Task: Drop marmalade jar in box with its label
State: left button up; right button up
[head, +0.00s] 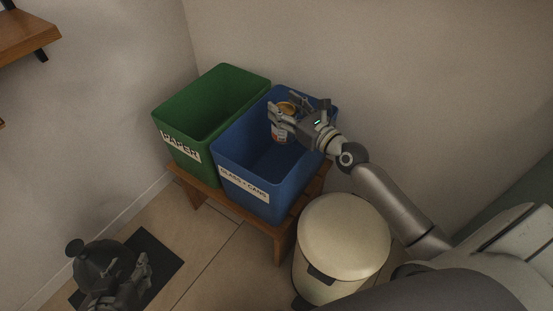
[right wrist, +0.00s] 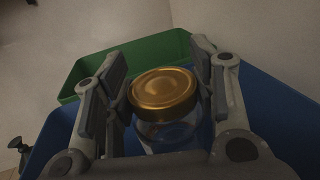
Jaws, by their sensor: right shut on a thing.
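The marmalade jar (head: 279,134), clear glass with a gold lid, is held in my right gripper (head: 287,113) over the open blue box (head: 260,195). In the right wrist view, the jar's lid (right wrist: 164,91) sits between the two fingers of my right gripper (right wrist: 165,100), with the blue box around and below. The blue box has a white label (head: 244,183) that reads like "GLASS + CANS". The green box (head: 190,140) beside it is labelled "PAPER". My left gripper (head: 140,271) is low at the bottom left, far from the boxes; its finger opening is unclear.
Both boxes stand side by side on a low wooden bench (head: 286,236) against the wall. A cream lidded bin (head: 342,235) stands in front, right of the bench. A dark mat (head: 160,258) lies on the tiled floor. A wooden shelf (head: 22,35) is at the upper left.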

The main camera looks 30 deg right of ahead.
jog(key=o, duration=1.5)
jog(key=shift+o, duration=0.2)
notch_tip(320, 180, up, 10)
